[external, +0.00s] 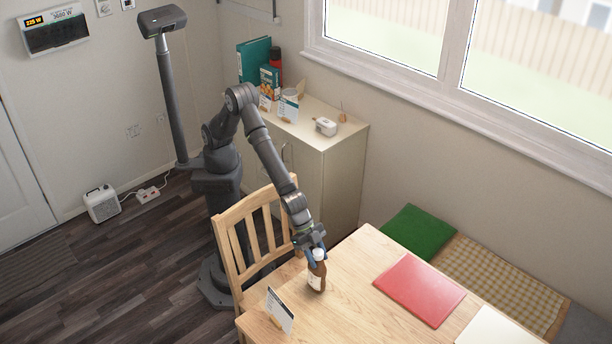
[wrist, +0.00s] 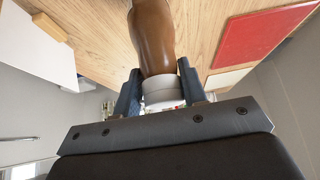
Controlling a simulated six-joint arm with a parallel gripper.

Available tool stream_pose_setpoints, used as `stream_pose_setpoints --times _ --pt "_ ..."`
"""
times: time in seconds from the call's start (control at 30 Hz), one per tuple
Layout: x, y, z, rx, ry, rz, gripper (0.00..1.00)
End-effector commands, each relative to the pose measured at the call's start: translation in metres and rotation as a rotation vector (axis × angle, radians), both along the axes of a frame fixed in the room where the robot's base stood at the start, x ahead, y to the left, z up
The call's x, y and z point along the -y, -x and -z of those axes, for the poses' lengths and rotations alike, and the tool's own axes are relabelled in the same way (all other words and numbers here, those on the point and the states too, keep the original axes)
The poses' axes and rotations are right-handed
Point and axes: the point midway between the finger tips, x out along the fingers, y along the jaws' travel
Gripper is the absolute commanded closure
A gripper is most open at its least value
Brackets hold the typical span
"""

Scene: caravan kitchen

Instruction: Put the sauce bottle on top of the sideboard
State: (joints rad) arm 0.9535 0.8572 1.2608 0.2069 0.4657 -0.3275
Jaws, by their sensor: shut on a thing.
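I cannot tell whether the bottle's base touches the table. The sideboard (external: 338,140) is the pale cabinet against the back wall, behind the table and to the right of my arm.
A wooden chair (external: 232,255) stands by the table. A card stand (external: 280,311) and a red mat (external: 420,290) are on the table.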

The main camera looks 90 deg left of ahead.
Motion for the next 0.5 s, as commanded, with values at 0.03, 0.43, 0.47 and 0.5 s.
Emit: stream_pose_setpoints --times 0.03,0.43,0.47,0.5 --pt "0.0004 -0.0003 -0.0009 0.001 0.001 0.0 1.0" --pt "-0.0002 0.0002 0.004 -0.001 -0.001 0.0 0.4" --pt "-0.0002 0.0002 0.004 -0.001 -0.001 0.0 0.4" --pt "-0.0002 0.0002 0.004 -0.001 -0.001 0.0 0.4"
